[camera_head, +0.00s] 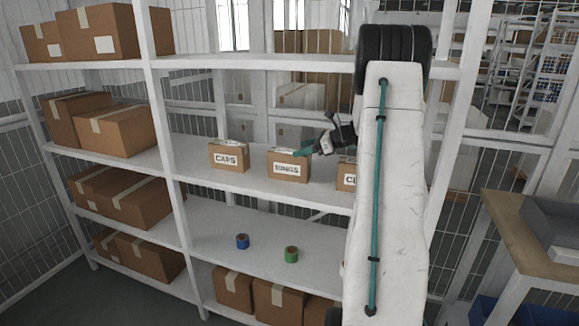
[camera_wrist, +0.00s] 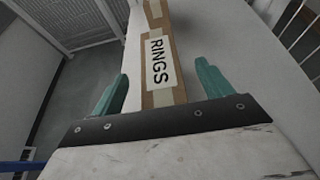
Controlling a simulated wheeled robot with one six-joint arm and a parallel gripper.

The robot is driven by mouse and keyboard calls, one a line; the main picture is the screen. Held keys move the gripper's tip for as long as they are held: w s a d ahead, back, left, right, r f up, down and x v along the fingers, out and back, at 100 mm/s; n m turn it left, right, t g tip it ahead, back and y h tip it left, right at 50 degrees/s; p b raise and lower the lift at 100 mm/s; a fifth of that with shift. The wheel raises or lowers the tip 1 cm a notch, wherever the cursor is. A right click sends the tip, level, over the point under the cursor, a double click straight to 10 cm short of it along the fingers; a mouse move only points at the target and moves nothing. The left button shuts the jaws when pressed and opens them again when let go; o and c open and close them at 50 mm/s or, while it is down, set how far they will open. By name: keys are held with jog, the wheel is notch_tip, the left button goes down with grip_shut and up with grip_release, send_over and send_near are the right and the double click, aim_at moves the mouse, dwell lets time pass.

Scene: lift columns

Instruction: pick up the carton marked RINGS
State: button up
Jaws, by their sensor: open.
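The carton marked RINGS (camera_head: 288,166) is a small brown box with a white label. It stands upright on the white shelf (camera_head: 240,187), in the middle of a row of three small cartons. In the wrist view the RINGS carton (camera_wrist: 160,70) lies between and ahead of my two teal fingers. My gripper (camera_head: 305,150) is at the carton's upper right in the head view. In the wrist view my gripper (camera_wrist: 160,92) is open, with a finger on each side of the carton. I cannot tell whether either finger touches it.
A carton marked CAPS (camera_head: 228,157) stands left of RINGS. Another carton (camera_head: 346,174) stands to the right, partly hidden by my arm. A blue roll (camera_head: 242,241) and a green roll (camera_head: 291,254) sit on the shelf below. A white upright (camera_head: 165,120) rises at left.

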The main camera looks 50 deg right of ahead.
aim_at(290, 151)
jog(key=x, duration=0.3)
jog(key=shift+w+a+f, duration=0.2)
jog(key=shift+w+f, duration=0.05)
jog(key=shift+w, duration=0.05)
jog(key=c, duration=1.7)
jog(key=shift+o, duration=0.2)
jog(key=shift+r, duration=0.1)
